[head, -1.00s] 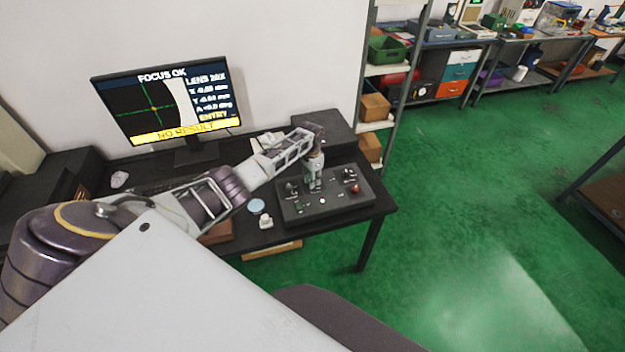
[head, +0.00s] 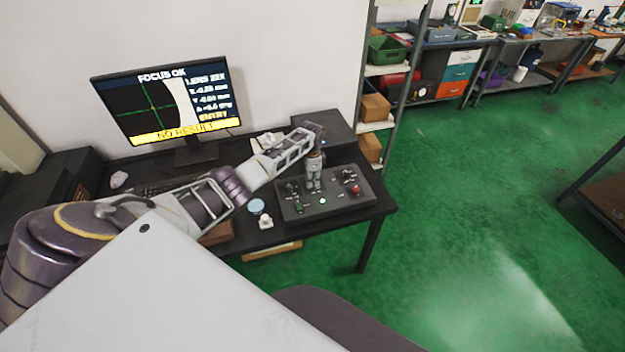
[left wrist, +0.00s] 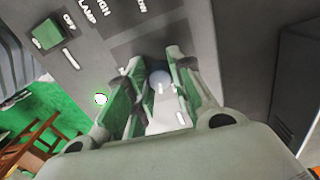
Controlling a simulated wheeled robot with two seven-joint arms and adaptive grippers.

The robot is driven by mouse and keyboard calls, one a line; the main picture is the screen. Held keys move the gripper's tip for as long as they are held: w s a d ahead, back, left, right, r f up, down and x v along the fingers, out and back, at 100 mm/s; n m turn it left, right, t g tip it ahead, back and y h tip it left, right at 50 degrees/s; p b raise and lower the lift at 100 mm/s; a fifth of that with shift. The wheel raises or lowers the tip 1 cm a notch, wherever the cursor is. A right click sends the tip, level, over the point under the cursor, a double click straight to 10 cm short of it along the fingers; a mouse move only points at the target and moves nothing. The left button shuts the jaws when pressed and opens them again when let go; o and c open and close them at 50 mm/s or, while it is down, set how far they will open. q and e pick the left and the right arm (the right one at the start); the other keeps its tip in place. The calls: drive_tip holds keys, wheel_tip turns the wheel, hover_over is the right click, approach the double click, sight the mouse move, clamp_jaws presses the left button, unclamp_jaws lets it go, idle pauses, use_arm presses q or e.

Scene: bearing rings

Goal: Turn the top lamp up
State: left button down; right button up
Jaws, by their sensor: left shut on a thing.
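The dark control panel (head: 330,204) lies on the black desk, with several knobs, a green switch and a red button. In the left wrist view the panel (left wrist: 235,30) carries lettering that reads "LAMP", "OFF" and "HIGH". My left gripper (head: 313,186) points down over the panel's middle. In the left wrist view my left gripper (left wrist: 158,92) is shut on a small round grey knob (left wrist: 160,78) between its fingers. The fingers hide much of the knob and its label. The green switch (left wrist: 46,34) is at the upper left there. My right gripper is not in view.
A monitor (head: 165,100) behind the panel reads "FOCUS OK" and "NO RESULT". A white piece (head: 266,221) and a pale disc (head: 256,206) lie left of the panel. A dark box (head: 325,130) stands behind it.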

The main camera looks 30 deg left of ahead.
use_arm(q)
drive_tip(key=c, duration=1.2)
unclamp_jaws()
drive_tip(key=shift+r, duration=0.1)
wheel_tip(320, 180, up, 12)
drive_tip(key=shift+w+a, duration=0.15)
drive_tip(key=shift+a, duration=0.05)
